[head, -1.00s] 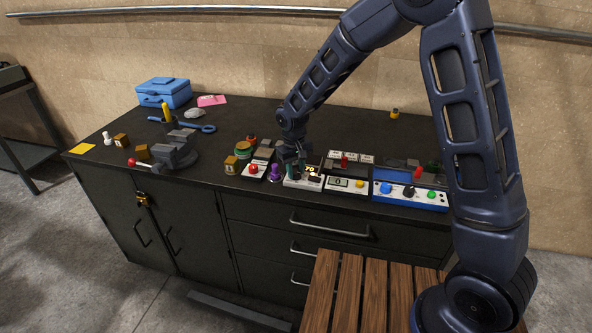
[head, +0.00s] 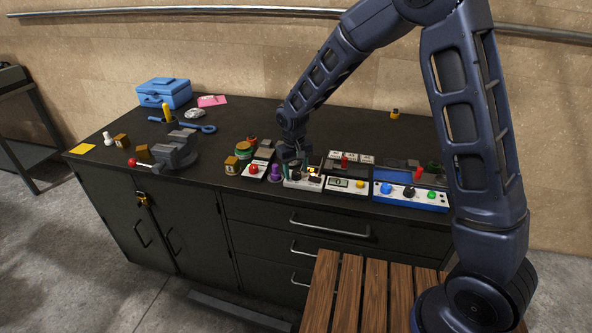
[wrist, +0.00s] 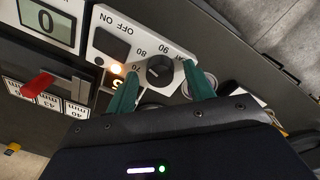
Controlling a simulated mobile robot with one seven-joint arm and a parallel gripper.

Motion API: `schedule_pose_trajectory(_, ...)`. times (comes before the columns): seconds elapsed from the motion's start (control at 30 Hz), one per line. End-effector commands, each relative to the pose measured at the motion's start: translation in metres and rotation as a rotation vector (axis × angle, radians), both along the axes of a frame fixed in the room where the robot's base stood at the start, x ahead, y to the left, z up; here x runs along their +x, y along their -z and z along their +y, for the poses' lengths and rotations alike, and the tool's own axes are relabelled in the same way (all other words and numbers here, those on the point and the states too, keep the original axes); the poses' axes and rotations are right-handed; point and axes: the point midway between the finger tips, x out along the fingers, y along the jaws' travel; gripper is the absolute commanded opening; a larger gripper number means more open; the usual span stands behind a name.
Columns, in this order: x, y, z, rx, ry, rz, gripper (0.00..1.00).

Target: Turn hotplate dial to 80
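The hotplate's white front panel (head: 305,185) is near the front edge of the bench, under my gripper. In the wrist view the panel (wrist: 104,45) carries an off/on switch (wrist: 112,43), a lit orange lamp (wrist: 117,68) and a dark round dial (wrist: 160,71). The marks 70, 80 and 90 show around the dial; its exact setting is hard to read. My gripper (wrist: 161,74) has its two green fingers on either side of the dial, open, with gaps visible beside the knob. In the head view my gripper (head: 291,168) partly hides the dial.
A box with a digital display reading 0 (wrist: 50,25) stands beside the hotplate. A blue-and-white panel with coloured knobs (head: 410,192) is to its right. A purple object (head: 275,173) and a red-button box (head: 254,170) are close on the left. A vise (head: 178,150) stands further left.

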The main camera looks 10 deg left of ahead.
Motion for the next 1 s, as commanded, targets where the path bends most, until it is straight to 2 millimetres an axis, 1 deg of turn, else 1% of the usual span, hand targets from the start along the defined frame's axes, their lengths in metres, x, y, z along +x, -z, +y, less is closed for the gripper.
schedule_pose_trajectory(0.17,0.000,-0.002,0.000,0.000,0.000,0.000,0.53)
schedule_pose_trajectory(0.27,0.000,-0.011,0.001,0.001,0.000,0.000,0.53)
schedule_pose_trajectory(0.37,-0.001,-0.026,0.001,0.003,0.000,-0.002,0.53)
schedule_pose_trajectory(0.6,-0.002,-0.071,0.003,0.002,0.001,-0.001,0.53)
schedule_pose_trajectory(0.7,-0.003,-0.086,0.003,0.001,0.001,-0.002,0.53)
schedule_pose_trajectory(0.83,-0.004,-0.100,0.005,0.001,0.000,-0.001,0.53)
schedule_pose_trajectory(1.0,-0.004,-0.108,0.005,0.001,0.000,-0.001,0.53)
